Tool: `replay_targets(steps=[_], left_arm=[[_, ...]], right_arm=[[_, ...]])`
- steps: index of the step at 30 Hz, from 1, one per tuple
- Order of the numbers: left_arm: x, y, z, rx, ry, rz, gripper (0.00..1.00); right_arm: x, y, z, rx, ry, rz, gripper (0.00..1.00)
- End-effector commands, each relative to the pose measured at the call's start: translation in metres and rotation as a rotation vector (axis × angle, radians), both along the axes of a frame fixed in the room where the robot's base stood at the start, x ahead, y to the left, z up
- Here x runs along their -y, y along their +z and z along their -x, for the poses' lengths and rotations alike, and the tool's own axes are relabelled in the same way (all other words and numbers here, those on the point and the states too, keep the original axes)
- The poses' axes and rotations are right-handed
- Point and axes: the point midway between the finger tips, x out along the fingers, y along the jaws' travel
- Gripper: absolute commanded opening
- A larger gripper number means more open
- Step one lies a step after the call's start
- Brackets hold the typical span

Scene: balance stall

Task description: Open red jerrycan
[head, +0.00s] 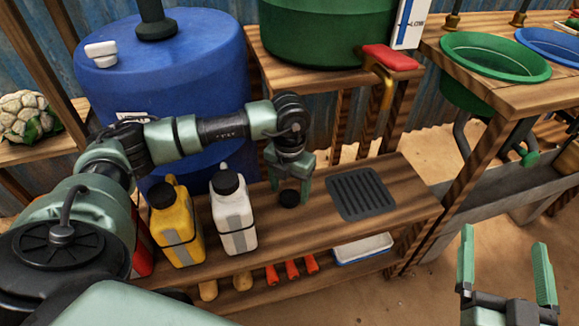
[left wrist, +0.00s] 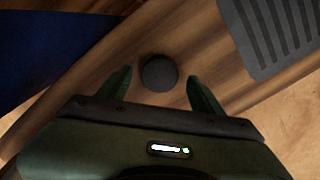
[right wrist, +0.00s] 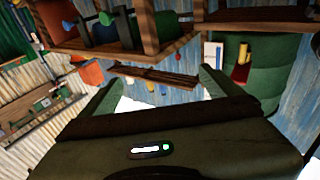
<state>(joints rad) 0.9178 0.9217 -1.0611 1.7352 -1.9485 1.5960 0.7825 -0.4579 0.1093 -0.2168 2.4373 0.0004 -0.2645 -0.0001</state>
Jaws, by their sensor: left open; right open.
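The red jerrycan (head: 142,252) stands at the left end of the wooden bench in the head view. Only a strip of its side shows; my left arm hides its top. A round black cap (head: 289,198) lies on the bench, left of the grooved mat. My left gripper (head: 288,186) is open and points down just above this cap. In the left wrist view the cap (left wrist: 159,72) sits between the two spread fingers, apart from both. My right gripper (head: 505,248) is open and empty, in the air at the lower right.
A yellow jerrycan (head: 178,225) and a white jerrycan (head: 233,213), both with black caps, stand beside the red one. A dark grooved mat (head: 360,194) lies right of the loose cap. A blue barrel (head: 200,60) stands behind. Orange items (head: 292,269) and a white tray (head: 363,249) are below.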

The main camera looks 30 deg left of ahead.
Motion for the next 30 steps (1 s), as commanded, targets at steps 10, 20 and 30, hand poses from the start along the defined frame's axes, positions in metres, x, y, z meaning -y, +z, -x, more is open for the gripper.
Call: replay_targets(steps=[10, 20, 30], left_arm=[[0.0, 0.072, -0.001, 0.003, -0.001, 0.001, 0.66], [0.0, 0.101, 0.0, 0.0, 0.0, 0.0, 0.66], [0.0, 0.102, 0.0, -0.001, 0.0, 0.0, 0.66]], right_arm=[[0.015, -0.077, 0.013, -0.409, -0.027, 0.105, 0.93], [0.025, -0.112, 0.032, -0.597, -0.039, 0.15, 0.93], [0.026, -0.114, 0.034, -0.607, -0.04, 0.152, 0.93]])
